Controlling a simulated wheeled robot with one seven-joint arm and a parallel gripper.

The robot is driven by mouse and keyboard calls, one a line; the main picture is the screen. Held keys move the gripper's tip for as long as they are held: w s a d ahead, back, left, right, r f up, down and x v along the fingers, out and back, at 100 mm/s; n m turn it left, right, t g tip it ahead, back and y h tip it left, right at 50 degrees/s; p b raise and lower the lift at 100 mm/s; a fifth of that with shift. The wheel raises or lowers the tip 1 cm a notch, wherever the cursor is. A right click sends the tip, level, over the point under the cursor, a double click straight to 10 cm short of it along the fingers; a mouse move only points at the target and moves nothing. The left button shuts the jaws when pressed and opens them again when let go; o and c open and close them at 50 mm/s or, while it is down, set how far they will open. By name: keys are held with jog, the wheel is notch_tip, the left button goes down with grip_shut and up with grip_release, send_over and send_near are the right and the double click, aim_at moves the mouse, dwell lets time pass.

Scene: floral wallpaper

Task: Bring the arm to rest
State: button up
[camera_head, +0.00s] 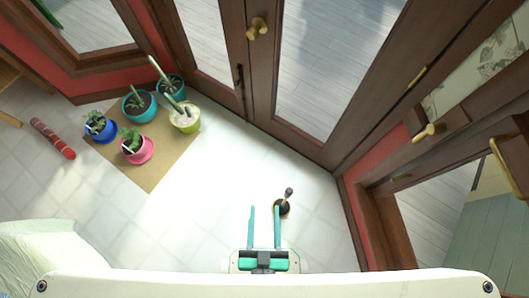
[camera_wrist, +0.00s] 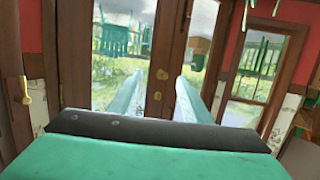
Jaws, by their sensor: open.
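My gripper (camera_head: 264,228) shows at the bottom middle of the head view, with its two teal fingers apart and nothing between them. In the wrist view the two pale fingers (camera_wrist: 160,97) also stand apart, pointing toward the glazed doors. The rest of my arm is mostly hidden behind the white part of my body along the bottom of the head view.
Brown glazed doors (camera_head: 262,100) stand ahead. Several potted plants, one in a pink pot (camera_head: 138,151), stand on a tan mat (camera_head: 160,168). A dark round-based object (camera_head: 282,207) is beside my right finger in the picture. A red roll (camera_head: 52,139) lies left. The middle floor is clear.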

notch_tip(320, 180, up, 5)
jog(key=shift+f, duration=0.1)
jog(key=shift+w, duration=0.25)
dwell(0.9)
jog(key=shift+s+d, duration=0.1)
jog(key=shift+s, duration=0.1)
dwell(0.4)
jog(key=shift+c, duration=0.6)
